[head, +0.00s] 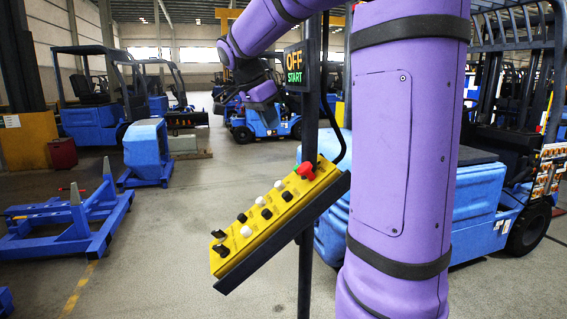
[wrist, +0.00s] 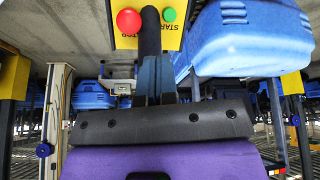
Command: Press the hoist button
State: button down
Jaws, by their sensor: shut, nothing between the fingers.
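In the wrist view a yellow panel (wrist: 183,40) carries a round red button (wrist: 129,21) and a round green button (wrist: 169,14). The lettering, START by the green one, appears upside down. My gripper (wrist: 151,15) is shut and empty, its dark fingers reaching up in the picture between the two buttons; I cannot tell whether the tips touch the panel. In the head view my arm reaches away behind a sign reading OFF and START (head: 294,68). A yellow button box (head: 277,218) with several black and white buttons and a red knob (head: 306,172) hangs on the dark post.
The dark post (head: 306,265) stands close in front of my arm. A blue forklift (head: 470,215) stands at right, others at back left. A blue frame (head: 75,215) lies on the floor at left. The grey floor (head: 190,240) between is open.

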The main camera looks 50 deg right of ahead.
aim_at(297, 167)
jog(key=shift+w+d+m+g, duration=0.25)
jog(key=shift+w+d+m, duration=0.15)
jog(key=shift+w+m, duration=0.2)
jog(key=shift+w+d+m+g, duration=0.25)
jog(key=shift+w+d+m, duration=0.1)
jog(key=shift+w+m, duration=0.2)
jog(key=x, duration=1.4)
jog(key=shift+d+r, duration=0.15)
jog(key=shift+d, duration=0.1)
jog(key=shift+s, duration=0.1)
